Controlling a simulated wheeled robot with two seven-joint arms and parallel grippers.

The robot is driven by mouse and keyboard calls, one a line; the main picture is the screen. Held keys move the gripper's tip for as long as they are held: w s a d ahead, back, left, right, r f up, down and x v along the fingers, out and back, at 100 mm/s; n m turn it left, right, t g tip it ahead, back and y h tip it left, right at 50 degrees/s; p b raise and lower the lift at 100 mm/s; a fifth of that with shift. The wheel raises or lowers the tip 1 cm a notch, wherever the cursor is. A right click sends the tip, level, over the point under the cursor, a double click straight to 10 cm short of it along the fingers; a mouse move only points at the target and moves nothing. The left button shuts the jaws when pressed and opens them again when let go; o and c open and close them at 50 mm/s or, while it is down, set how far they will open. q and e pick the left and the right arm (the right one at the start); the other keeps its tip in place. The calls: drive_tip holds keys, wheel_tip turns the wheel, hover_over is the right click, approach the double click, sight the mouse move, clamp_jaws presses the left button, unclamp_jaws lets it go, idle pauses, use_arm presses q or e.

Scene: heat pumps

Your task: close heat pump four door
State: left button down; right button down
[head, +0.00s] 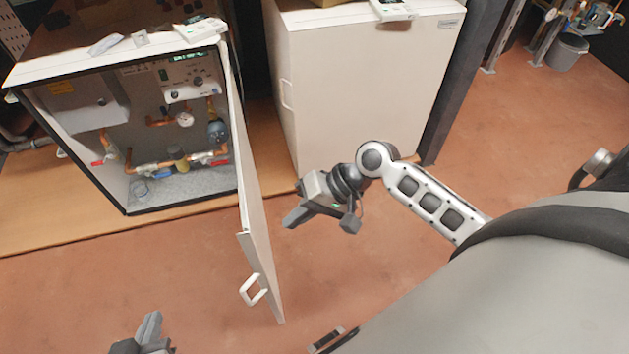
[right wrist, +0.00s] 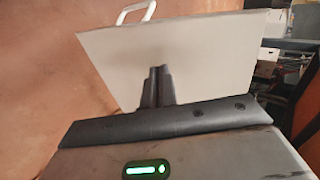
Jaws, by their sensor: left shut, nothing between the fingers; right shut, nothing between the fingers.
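The open heat pump cabinet (head: 130,211) stands at the left in the head view, its pipes and controls exposed. Its white door (head: 252,200) is swung wide open toward me, hinged on the cabinet's right side, with a white handle (head: 253,290) near its free edge. My right gripper (head: 291,217) is shut and empty, just right of the door, on its outer side. In the right wrist view the shut fingers (right wrist: 157,84) point at the door panel (right wrist: 190,60), with the handle (right wrist: 135,12) above; contact is unclear. My left gripper (head: 152,325) is at the bottom left, shut and empty, left of the door.
A second, closed white cabinet (head: 360,80) stands right of the open one. Both are on a wooden base (head: 60,215). A dark post (head: 455,90) is beside the second cabinet. A grey bucket (head: 567,52) stands far right. The red floor in front is clear.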

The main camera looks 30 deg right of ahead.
sight(256, 236)
drive_tip(key=shift+w+a+f, duration=0.2)
drive_tip(key=shift+w+a, duration=0.05)
drive_tip(key=shift+a, duration=0.6)
drive_tip(key=shift+w+a+f, duration=0.15)
drive_tip(key=shift+w+a, duration=0.15)
drive_tip(key=shift+a, duration=0.5)
drive_tip(key=shift+w+a+f, duration=0.2)
drive_tip(key=shift+w+a, duration=0.05)
drive_tip(key=shift+a, duration=0.6)
drive_tip(key=shift+a, duration=0.1)
